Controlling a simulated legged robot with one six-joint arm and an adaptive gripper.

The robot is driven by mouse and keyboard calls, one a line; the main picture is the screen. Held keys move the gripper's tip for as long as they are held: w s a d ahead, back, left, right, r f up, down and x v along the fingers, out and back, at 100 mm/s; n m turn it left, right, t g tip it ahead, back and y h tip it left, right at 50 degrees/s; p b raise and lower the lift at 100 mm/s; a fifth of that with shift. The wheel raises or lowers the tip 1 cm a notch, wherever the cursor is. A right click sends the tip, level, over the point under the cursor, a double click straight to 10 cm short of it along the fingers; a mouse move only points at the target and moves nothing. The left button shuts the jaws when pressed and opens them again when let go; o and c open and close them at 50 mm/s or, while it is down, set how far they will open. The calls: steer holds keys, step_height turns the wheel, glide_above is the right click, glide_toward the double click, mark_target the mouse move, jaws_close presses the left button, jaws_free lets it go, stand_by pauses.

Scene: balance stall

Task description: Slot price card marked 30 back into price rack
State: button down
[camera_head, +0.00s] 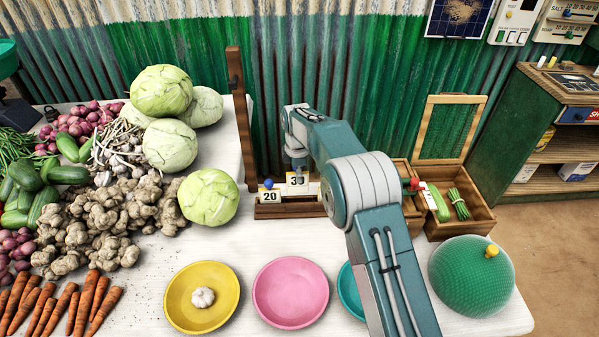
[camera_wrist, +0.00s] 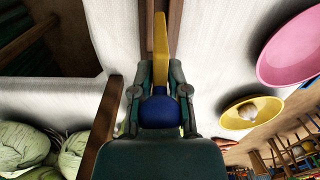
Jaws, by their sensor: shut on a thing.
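The price card marked 30 (camera_head: 297,180) is upright above the right part of the wooden price rack (camera_head: 290,211), higher than the card marked 20. My gripper (camera_head: 297,160) is directly above it. In the wrist view, its fingers are shut on a blue knob (camera_wrist: 160,112), with the card's yellow edge (camera_wrist: 161,45) extending beyond it. Part of a brown wooden strip shows beside the card there. The card marked 20 (camera_head: 269,197), with its own blue knob, stands at the rack's left. I cannot tell whether the 30 card's lower edge touches the rack.
A wooden post (camera_head: 239,110) rises left of the rack, and a cabbage (camera_head: 208,197) lies nearby. An open wooden box (camera_head: 465,220) stands to the right. Yellow (camera_head: 174,302) and pink (camera_head: 290,292) bowls sit in front. My arm hides part of the table.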

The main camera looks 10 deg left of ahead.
mark_target(300, 187)
steer(key=shift+d+f, duration=0.25)
steer(key=shift+f, duration=0.35)
step_height(300, 187, down, 4)
steer(key=shift+a+f, duration=0.15)
steer(key=shift+f, duration=0.15)
jaws_free()
stand_by(0.3)
steer(key=shift+r, duration=0.1)
stand_by(0.3)
steer(key=shift+r, duration=3.45)
